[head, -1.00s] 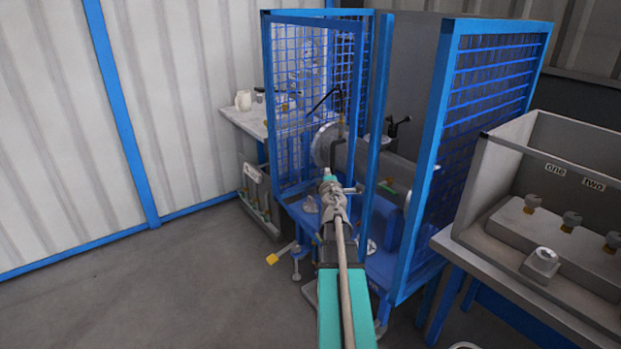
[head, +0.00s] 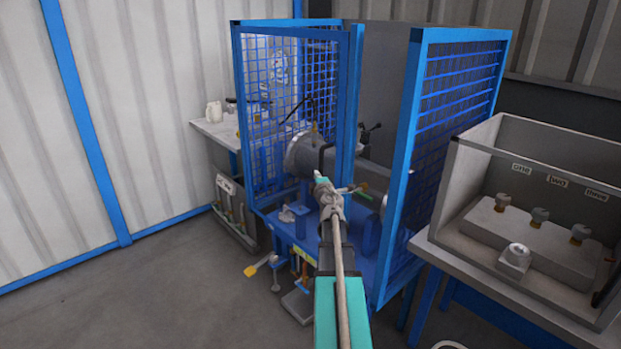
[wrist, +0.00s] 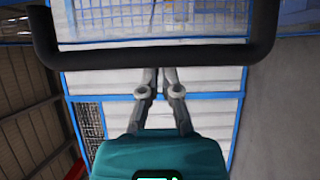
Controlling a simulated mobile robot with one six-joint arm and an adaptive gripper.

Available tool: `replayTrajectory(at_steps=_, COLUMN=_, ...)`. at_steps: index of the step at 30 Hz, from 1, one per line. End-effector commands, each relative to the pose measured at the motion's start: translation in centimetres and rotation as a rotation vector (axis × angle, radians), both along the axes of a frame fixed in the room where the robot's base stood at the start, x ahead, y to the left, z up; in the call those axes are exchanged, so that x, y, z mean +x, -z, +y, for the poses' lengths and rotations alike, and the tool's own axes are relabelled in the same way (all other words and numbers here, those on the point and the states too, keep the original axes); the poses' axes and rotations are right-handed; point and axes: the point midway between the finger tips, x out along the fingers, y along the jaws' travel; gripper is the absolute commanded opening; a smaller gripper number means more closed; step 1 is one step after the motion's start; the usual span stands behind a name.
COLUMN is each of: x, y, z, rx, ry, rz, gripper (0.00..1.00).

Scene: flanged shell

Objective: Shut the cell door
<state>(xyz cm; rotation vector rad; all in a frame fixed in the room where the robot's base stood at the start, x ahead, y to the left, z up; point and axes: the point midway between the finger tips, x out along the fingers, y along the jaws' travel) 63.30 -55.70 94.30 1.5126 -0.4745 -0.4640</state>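The cell is a blue-framed cage with mesh walls. Its right front post (head: 403,165) and left mesh panel (head: 290,95) stand on either side of an opening through which the grey machine shows. A narrow blue upright (head: 352,105), apparently the door seen nearly edge-on, stands between them. A dark bar handle (head: 322,156) is at its left side. The handle crosses the wrist view as a thick black bar (wrist: 150,57). My gripper (head: 322,182) is at the handle. In the wrist view its fingers (wrist: 160,72) are close together, tips partly hidden at the bar; contact is unclear.
A grey open-topped bin with labelled knobs (head: 535,220) stands on a bench at the right. A side table (head: 215,130) is behind the cage at left. A yellow-ended pedal (head: 262,264) sticks out low in front. The floor at left is clear.

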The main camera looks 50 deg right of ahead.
Motion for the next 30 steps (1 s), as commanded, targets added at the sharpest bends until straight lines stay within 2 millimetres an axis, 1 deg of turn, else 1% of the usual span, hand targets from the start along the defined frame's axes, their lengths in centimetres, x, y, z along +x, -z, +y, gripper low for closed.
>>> replayTrajectory(at_steps=1, x=-0.9, y=0.0, z=-2.5, rx=0.000, ry=0.067, rz=0.001, gripper=0.00)
replayTrajectory(at_steps=8, x=-1.3, y=0.0, z=-2.1, rx=0.000, ry=0.065, rz=0.001, gripper=0.00)
replayTrajectory(at_steps=14, x=-2.8, y=0.0, z=-0.4, rx=-0.002, ry=0.058, rz=0.001, gripper=0.00)
replayTrajectory(at_steps=24, x=-6.8, y=0.0, z=4.0, rx=-0.007, ry=0.030, rz=0.001, gripper=0.00)
replayTrajectory(at_steps=30, x=-8.6, y=0.0, z=6.1, rx=-0.009, ry=0.014, rz=0.001, gripper=0.00)
